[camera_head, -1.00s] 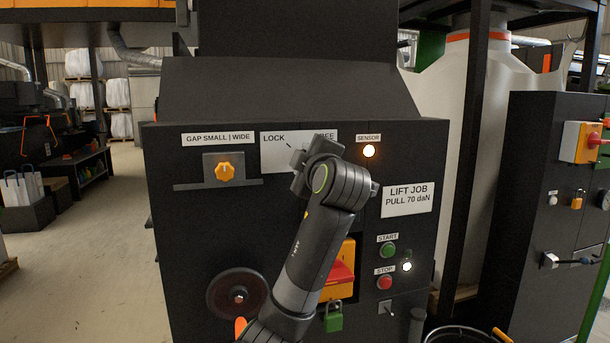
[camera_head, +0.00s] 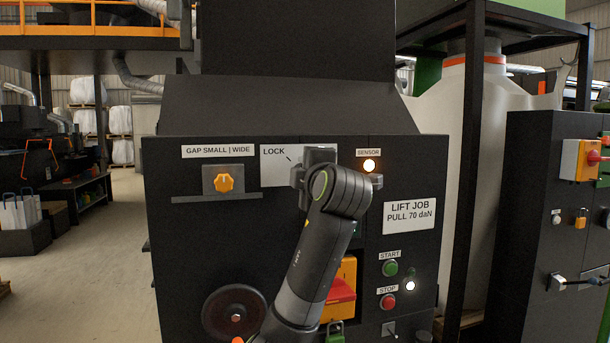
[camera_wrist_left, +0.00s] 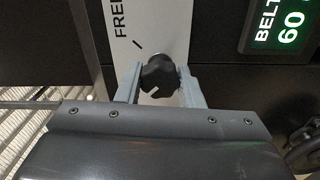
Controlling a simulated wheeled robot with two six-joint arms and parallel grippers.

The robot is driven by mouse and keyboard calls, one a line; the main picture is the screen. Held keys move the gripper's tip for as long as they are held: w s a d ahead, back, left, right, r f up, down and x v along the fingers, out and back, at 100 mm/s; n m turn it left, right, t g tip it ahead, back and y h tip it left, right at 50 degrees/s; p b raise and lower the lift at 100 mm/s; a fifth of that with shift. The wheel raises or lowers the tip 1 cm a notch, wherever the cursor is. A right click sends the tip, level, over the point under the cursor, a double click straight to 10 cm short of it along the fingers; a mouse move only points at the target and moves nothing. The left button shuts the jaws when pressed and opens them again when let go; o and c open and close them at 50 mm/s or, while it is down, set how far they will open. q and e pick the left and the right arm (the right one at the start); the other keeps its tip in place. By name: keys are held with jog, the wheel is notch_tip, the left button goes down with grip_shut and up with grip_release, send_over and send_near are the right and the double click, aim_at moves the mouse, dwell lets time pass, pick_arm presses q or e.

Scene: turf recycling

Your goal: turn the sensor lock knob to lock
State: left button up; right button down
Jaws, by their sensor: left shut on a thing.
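The sensor lock knob (camera_wrist_left: 157,72) is a black lobed knob on a white plate, seen in the left wrist view. A short black index line and the word FREE are printed on the plate near it. My left gripper (camera_wrist_left: 160,84) has one finger on each side of the knob and is shut on it. In the head view, the white plate (camera_head: 275,174) shows the word LOCK at its left. My left wrist covers the knob and the plate's right part there. The sensor lamp (camera_head: 369,165) glows warm white right of the plate. My right gripper is not in view.
A yellow gap knob (camera_head: 224,183) sits left on the same black panel. Green start (camera_head: 390,268) and red stop (camera_head: 388,301) buttons are lower right. A red-and-yellow switch (camera_head: 343,290) is partly behind my arm. The wrist view shows a green-lit belt display (camera_wrist_left: 284,25).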

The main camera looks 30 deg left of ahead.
pick_arm(q)
jog(key=o, duration=1)
jog(key=b+v, duration=0.5)
jog(key=v, duration=1.2)
jog(key=shift+s, duration=0.25)
jog(key=shift+d+f, duration=0.1)
